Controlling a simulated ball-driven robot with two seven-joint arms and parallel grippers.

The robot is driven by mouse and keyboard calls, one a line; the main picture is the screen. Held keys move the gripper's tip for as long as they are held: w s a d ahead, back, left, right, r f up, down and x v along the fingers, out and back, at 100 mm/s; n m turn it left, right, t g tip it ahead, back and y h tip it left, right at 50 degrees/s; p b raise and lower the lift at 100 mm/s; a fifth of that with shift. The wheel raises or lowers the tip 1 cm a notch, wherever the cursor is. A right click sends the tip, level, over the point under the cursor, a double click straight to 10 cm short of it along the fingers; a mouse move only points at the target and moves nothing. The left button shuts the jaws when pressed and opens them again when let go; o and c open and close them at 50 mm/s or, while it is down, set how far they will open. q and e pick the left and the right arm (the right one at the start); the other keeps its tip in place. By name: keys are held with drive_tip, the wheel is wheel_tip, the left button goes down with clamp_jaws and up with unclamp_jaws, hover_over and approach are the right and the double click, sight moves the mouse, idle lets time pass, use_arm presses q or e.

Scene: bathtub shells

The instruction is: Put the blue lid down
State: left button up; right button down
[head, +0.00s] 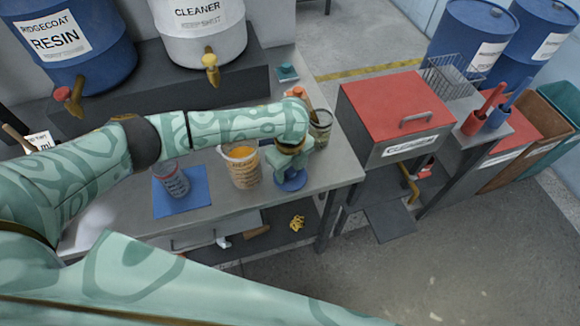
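The blue lid (291,183) is a small round disc below my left gripper (288,170), near the front edge of the grey bench, right of the cup of orange liquid. My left arm reaches across the bench from the left, and its gripper points down. The fingertips meet the top of the lid and look closed on it. I cannot tell whether the lid touches the bench top. The fingers cover part of the lid. My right gripper is out of view.
The clear cup of orange liquid (242,168) stands close left of the gripper. Another cup (171,182) stands on a blue mat (200,195). A jar (321,130) is behind right. A red-topped cabinet (395,105) stands right of the bench (340,175). Drums with taps stand behind.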

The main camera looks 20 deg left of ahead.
sight(290, 170)
use_arm(q)
drive_tip(key=shift+r, duration=0.2)
wheel_tip(290, 170, up, 12)
drive_tip(key=p, duration=0.4)
drive_tip(key=shift+f, duration=0.1)
idle(0.4)
